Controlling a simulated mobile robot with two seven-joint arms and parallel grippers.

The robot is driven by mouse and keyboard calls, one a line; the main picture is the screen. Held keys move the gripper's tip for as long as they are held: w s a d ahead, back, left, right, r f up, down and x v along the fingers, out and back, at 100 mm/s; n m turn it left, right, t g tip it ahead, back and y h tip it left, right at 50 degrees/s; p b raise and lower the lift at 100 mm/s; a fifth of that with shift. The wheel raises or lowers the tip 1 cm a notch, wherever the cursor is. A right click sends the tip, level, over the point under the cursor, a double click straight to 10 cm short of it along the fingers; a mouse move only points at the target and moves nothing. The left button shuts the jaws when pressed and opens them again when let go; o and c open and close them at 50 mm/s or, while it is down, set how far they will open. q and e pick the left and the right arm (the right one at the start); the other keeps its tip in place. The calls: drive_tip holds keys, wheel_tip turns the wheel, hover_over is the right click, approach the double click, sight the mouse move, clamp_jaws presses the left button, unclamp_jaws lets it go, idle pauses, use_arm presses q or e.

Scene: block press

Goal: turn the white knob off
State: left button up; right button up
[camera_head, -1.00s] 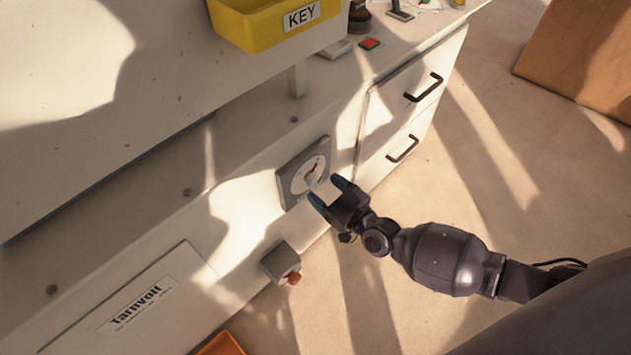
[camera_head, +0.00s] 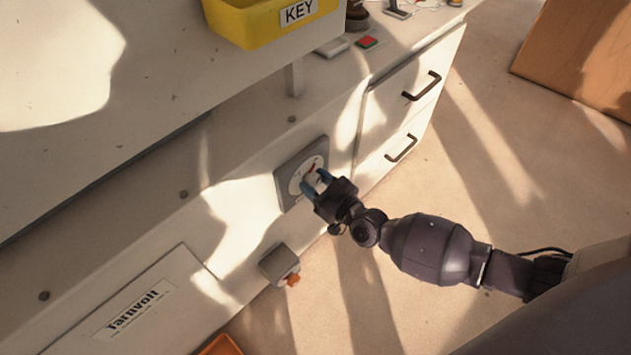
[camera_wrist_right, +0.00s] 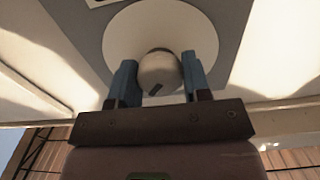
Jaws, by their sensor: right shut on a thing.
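The white knob (camera_wrist_right: 158,72) sits on a round white dial on a grey plate (camera_head: 287,172) on the bench front. A red mark shows on the dial in the head view. In the right wrist view a dark line marks the knob's face. My right gripper (camera_head: 315,182) is at the dial, with its blue fingers on both sides of the knob. The gripper (camera_wrist_right: 158,80) is shut on the knob in the right wrist view. In the head view the fingers hide much of the knob. My left gripper is not in view.
Below the dial, a small grey box (camera_head: 279,264) with an orange knob juts from the bench front. Two drawers with dark handles (camera_head: 401,148) are to the right. A yellow KEY bin (camera_head: 262,22) is above. An orange container (camera_head: 220,346) shows at the bottom edge.

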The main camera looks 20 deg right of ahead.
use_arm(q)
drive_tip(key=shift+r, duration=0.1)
use_arm(e)
drive_tip(key=shift+r, duration=0.1)
drive_tip(key=shift+n+p, duration=0.3)
drive_tip(key=shift+n, duration=0.1)
drive_tip(key=shift+r+n+p, duration=0.15)
drive_tip(key=shift+n+p, duration=0.3)
drive_tip(key=shift+n, duration=0.15)
drive_tip(key=n+p, duration=0.1)
drive_tip(key=n, duration=0.2)
drive_tip(key=shift+p, duration=0.35)
drive_tip(key=n+p, duration=0.1)
drive_tip(key=n, duration=0.5)
drive_tip(key=shift+d, duration=0.1)
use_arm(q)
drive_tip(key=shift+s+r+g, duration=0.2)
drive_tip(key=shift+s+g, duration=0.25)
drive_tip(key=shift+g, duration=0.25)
use_arm(e)
drive_tip(key=n, duration=0.4)
drive_tip(key=shift+f+n, duration=0.2)
drive_tip(key=shift+n, duration=0.2)
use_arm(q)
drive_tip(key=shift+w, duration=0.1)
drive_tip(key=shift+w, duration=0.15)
use_arm(e)
drive_tip(key=o, duration=0.9)
